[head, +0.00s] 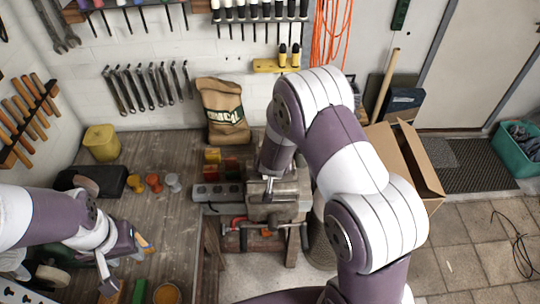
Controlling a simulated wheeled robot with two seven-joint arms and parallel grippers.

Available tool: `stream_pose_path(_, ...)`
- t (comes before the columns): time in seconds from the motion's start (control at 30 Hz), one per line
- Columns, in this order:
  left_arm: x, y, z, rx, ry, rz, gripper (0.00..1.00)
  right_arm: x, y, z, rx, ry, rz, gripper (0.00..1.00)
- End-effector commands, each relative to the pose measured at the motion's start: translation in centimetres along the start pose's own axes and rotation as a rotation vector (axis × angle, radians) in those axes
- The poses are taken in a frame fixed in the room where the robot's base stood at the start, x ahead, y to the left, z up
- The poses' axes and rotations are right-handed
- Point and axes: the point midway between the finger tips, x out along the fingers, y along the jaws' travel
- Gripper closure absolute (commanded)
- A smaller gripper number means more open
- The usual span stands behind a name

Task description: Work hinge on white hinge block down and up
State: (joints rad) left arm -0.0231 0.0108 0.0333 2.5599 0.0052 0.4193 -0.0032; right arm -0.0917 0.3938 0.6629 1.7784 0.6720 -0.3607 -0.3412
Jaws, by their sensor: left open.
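I cannot make out the white hinge block or its hinge for certain; my right wrist covers part of the vise top. The grey vise (290,204) stands at the front edge of the wooden bench. My right arm arches over from the right, and its gripper (268,189) points down at the vise's jaws. Its fingers are too small and hidden to tell open from shut. My left gripper (106,274) is open over the lower left part of the bench, well away from the vise. I see nothing between its fingers.
A grey power strip (217,192) and small coloured blocks (213,156) lie left of the vise. A brown paper sack (222,110) stands behind. Orange and white pieces (153,182) stand at left. A cardboard box (420,165) is on the right, partly behind my arm.

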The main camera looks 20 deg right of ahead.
Motion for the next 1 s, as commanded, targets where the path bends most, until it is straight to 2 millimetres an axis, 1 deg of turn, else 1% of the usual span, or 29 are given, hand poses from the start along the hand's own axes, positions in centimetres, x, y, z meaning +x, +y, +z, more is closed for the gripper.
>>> stream_pose_path(0.03,-0.50,0.00,-0.05,0.000,0.000,0.000,0.57,-0.20,0.00,-0.26,0.000,-0.005,0.000,1.00)
stream_pose_path(0.1,-0.64,0.00,-0.07,0.000,0.000,0.000,0.57,-0.12,0.00,-0.20,-0.001,-0.013,0.000,1.00)
stream_pose_path(0.53,-0.65,0.00,-0.07,0.000,0.000,0.000,0.57,0.01,-0.03,-0.12,-0.001,-0.019,0.000,1.00)
stream_pose_path(0.57,-0.65,0.00,-0.07,0.000,0.000,0.000,0.57,0.01,-0.03,-0.12,-0.001,-0.019,0.000,0.39)
stream_pose_path(0.6,-0.65,0.00,-0.07,0.000,0.000,0.000,0.57,0.01,-0.03,-0.11,-0.001,-0.019,0.000,0.26)
stream_pose_path(0.63,-0.66,0.00,-0.07,0.000,0.000,0.000,0.57,0.01,-0.02,-0.11,-0.001,-0.019,0.000,0.23)
stream_pose_path(0.9,-0.64,0.00,-0.07,0.000,0.000,0.000,0.57,-0.06,-0.02,-0.05,-0.001,-0.020,0.000,0.23)
stream_pose_path(1.0,-0.51,0.00,-0.06,0.000,0.000,0.000,0.57,-0.78,-0.06,-0.12,0.000,-0.019,-0.001,0.23)
